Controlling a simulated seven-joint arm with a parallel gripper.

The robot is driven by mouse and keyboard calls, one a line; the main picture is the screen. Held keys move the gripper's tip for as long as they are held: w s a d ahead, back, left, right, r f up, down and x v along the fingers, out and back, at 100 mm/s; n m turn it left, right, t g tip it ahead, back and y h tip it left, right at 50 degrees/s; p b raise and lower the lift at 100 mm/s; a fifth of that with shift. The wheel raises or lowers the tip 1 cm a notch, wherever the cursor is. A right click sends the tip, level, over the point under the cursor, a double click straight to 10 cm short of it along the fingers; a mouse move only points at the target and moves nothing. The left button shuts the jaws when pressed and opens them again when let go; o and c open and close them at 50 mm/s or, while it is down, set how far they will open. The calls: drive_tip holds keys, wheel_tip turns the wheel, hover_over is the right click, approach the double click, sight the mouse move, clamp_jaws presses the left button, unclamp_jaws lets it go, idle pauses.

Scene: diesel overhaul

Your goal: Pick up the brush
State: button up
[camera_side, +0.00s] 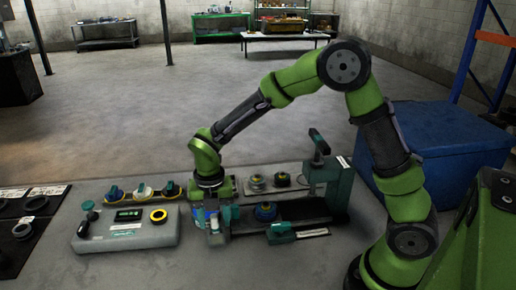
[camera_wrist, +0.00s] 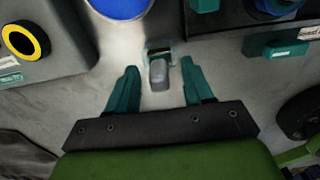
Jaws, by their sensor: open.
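My gripper (camera_wrist: 157,80) points down, with its two teal fingers spread apart. In the wrist view a small upright-looking piece (camera_wrist: 158,72), grey with a teal and dark top, shows in the gap between the fingertips, and nothing is clamped. I cannot tell for sure whether it is the brush. In the side view the gripper (camera_side: 213,228) hangs low between the grey case and the teal fixture, and its fingers partly hide what is under it. A teal piece with a pale labelled strip (camera_side: 296,233) lies to its right; its kind is unclear too.
A grey case (camera_side: 125,238) with a yellow ring (camera_side: 158,215) stands left. A blue round container (camera_wrist: 120,6) is close beyond the fingers. A teal fixture (camera_side: 335,190) stands right. A large blue box (camera_side: 440,150) is behind. The front floor is clear.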

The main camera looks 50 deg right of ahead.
drive_tip(key=shift+f, duration=0.8)
drive_tip(key=shift+c, duration=0.5)
clamp_jaws()
drive_tip(key=shift+r, duration=0.15)
wheel_tip(320, 180, up, 10)
drive_tip(key=shift+f, duration=0.1)
